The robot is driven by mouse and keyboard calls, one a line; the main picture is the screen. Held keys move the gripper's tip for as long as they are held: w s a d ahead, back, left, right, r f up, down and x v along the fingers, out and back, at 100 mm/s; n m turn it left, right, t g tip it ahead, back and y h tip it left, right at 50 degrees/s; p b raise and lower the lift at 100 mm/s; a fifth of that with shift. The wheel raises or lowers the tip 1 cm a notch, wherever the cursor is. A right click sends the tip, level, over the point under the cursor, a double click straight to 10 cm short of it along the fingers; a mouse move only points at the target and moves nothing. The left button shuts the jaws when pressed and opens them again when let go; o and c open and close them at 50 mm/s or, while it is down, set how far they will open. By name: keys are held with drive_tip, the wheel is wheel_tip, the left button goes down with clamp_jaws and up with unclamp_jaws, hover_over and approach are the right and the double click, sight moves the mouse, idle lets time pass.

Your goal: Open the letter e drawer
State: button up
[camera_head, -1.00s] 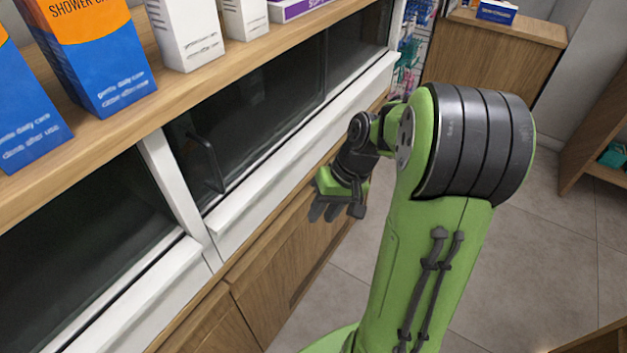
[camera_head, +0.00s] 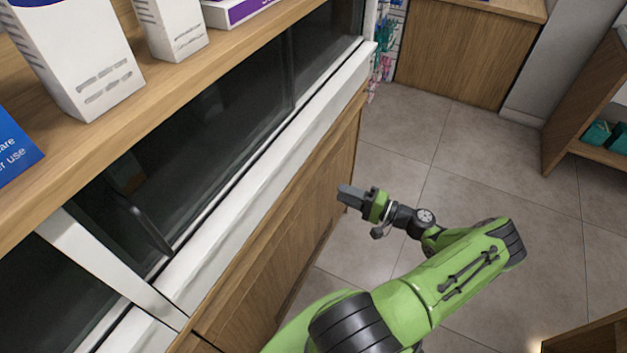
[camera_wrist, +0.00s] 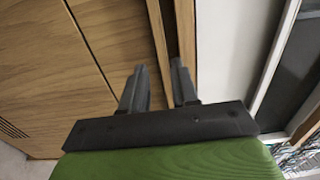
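My gripper (camera_head: 345,193) is in front of the wooden cabinet front (camera_head: 290,235) below the counter, with its fingers pointing toward the wood. In the wrist view my gripper (camera_wrist: 158,72) has its two dark fingers apart, with nothing seen between them. Beyond the fingertips is a narrow wooden edge with a dark gap, next to wooden panels (camera_wrist: 115,45). I cannot tell whether the fingertips touch the wood. No letter shows on any front, so I cannot tell which drawer is letter e.
A white frame (camera_head: 245,165) and dark glass with a black handle (camera_head: 138,215) are above the wooden front. White boxes (camera_head: 75,55) stand on the counter. The tiled floor (camera_head: 480,160) to the right is open. A wooden cabinet (camera_head: 465,55) stands at the back.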

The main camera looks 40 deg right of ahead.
drive_tip(key=x, duration=1)
drive_tip(key=shift+f, duration=0.1)
clamp_jaws()
